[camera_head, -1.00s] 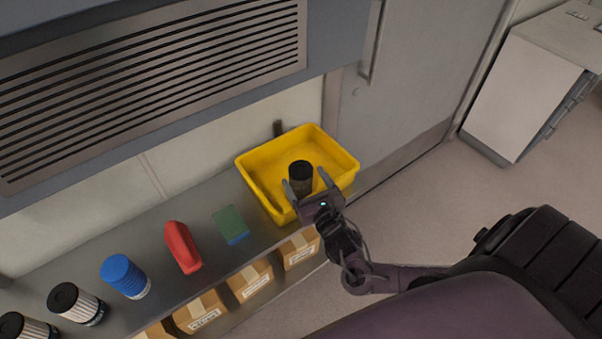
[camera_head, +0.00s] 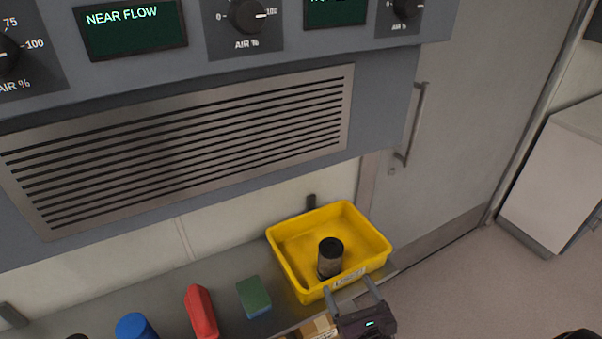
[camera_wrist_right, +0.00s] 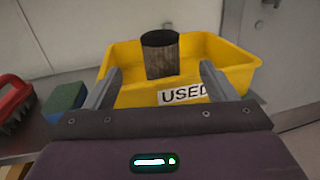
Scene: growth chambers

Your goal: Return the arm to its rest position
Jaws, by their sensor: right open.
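My right gripper (camera_head: 354,292) is open and empty, just in front of the yellow bin at the lower middle right of the head view. Its two fingers also show in the right wrist view (camera_wrist_right: 160,88), spread apart before the bin's front wall. A dark used filter cylinder (camera_head: 330,258) stands in the yellow bin (camera_head: 374,238), apart from the fingers. It also shows in the right wrist view (camera_wrist_right: 161,56). The bin's label reads "USED" (camera_wrist_right: 184,94). My left gripper is not in view.
On the metal shelf (camera_head: 190,280) lie a green sponge (camera_head: 254,297), a red-handled brush (camera_head: 201,312) and a blue cylinder (camera_head: 135,327). Cardboard boxes (camera_head: 318,328) sit below. A vented panel with dials overhangs the shelf.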

